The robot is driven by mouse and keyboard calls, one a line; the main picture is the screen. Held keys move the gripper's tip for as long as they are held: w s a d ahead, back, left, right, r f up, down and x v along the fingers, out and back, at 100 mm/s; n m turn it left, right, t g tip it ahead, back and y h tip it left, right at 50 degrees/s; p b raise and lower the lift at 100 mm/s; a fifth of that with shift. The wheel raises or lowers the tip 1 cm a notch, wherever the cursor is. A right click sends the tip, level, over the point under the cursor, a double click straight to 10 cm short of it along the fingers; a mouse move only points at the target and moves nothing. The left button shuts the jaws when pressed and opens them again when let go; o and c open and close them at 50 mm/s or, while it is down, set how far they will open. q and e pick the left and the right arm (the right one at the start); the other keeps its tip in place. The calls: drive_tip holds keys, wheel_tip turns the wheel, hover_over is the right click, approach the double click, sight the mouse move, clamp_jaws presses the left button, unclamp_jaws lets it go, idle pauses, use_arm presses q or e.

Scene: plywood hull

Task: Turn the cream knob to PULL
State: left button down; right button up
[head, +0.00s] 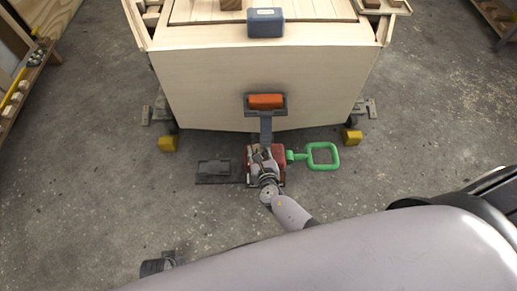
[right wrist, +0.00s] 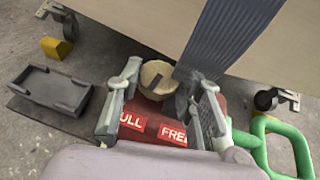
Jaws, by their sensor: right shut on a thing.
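The cream knob (right wrist: 157,80) is round with a dark mark across its face. It sits on the red winch body (right wrist: 166,128), which also shows in the head view (head: 279,152). Red labels with white letters lie below the knob: one reads "ULL" (right wrist: 131,121), its start hidden by a finger, the other "FREE" (right wrist: 173,134), partly covered. My right gripper (right wrist: 160,76) has a finger on each side of the knob and is shut on it. In the head view the right gripper (head: 262,154) hides the knob. My left gripper is not in view.
A grey strap (head: 266,130) runs from the winch to an orange roller (head: 266,101) on the plywood hull (head: 210,80). A green handle (head: 322,156) sticks out right of the winch. A dark tray (head: 213,168) lies left. Yellow blocks (head: 168,144) stand by the hull.

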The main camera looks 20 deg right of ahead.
drive_tip(key=shift+a+m+h, duration=0.15)
drive_tip(key=shift+m+h, duration=0.35)
drive_tip(key=shift+h, duration=0.1)
drive_tip(key=shift+m+g+h, duration=0.3)
drive_tip(key=shift+m+h, duration=0.2)
drive_tip(key=o, duration=1.2)
drive_tip(key=shift+c, duration=0.2)
drive_tip(key=shift+s, duration=0.1)
